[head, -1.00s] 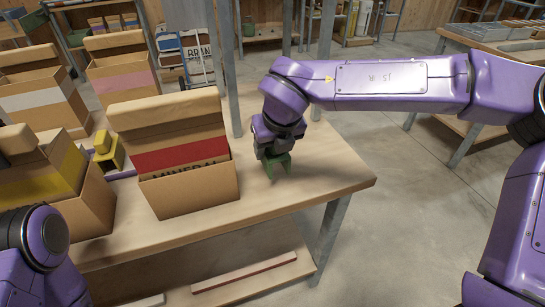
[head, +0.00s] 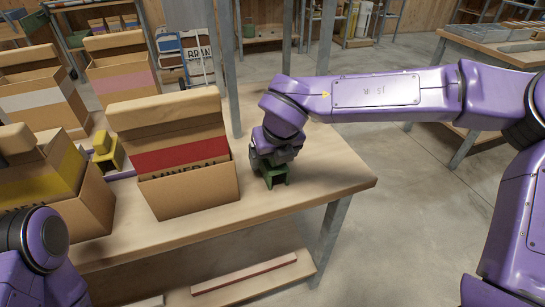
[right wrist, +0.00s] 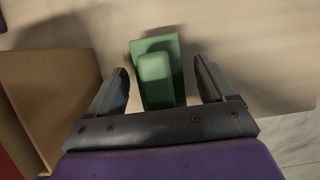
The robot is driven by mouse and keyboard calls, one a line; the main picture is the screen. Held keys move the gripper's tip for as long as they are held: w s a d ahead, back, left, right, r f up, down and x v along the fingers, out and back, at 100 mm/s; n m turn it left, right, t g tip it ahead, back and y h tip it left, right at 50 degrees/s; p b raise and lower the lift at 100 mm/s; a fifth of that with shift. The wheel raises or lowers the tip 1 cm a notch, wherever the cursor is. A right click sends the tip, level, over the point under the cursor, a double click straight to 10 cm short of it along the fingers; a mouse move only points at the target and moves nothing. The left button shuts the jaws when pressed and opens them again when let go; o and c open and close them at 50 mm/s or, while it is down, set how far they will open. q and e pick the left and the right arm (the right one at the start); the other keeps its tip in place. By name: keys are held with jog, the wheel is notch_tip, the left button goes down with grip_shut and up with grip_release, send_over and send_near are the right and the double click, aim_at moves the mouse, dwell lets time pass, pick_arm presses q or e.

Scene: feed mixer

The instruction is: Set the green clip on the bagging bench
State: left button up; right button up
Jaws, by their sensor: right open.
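The green clip (head: 272,175) sits on the wooden bagging bench (head: 308,187), just right of the mineral box. My right gripper (head: 273,156) is directly above it, pointing down. In the right wrist view, the clip (right wrist: 157,78) lies between the two dark fingers (right wrist: 161,85), with a gap on each side. The right gripper is open and holds nothing. The upper part of the clip is partly hidden by the gripper in the head view. My left arm shows at the lower left, but its gripper is out of view.
The mineral box (head: 190,190) with a red band stands close to the left of the clip. More boxes (head: 125,82) and a yellow object (head: 106,153) are farther left. A metal post (head: 230,70) rises behind. The bench is clear to the right.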

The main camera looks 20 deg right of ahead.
jog(key=p+v, duration=0.1)
jog(key=v, duration=1)
jog(key=shift+s+r, duration=0.2)
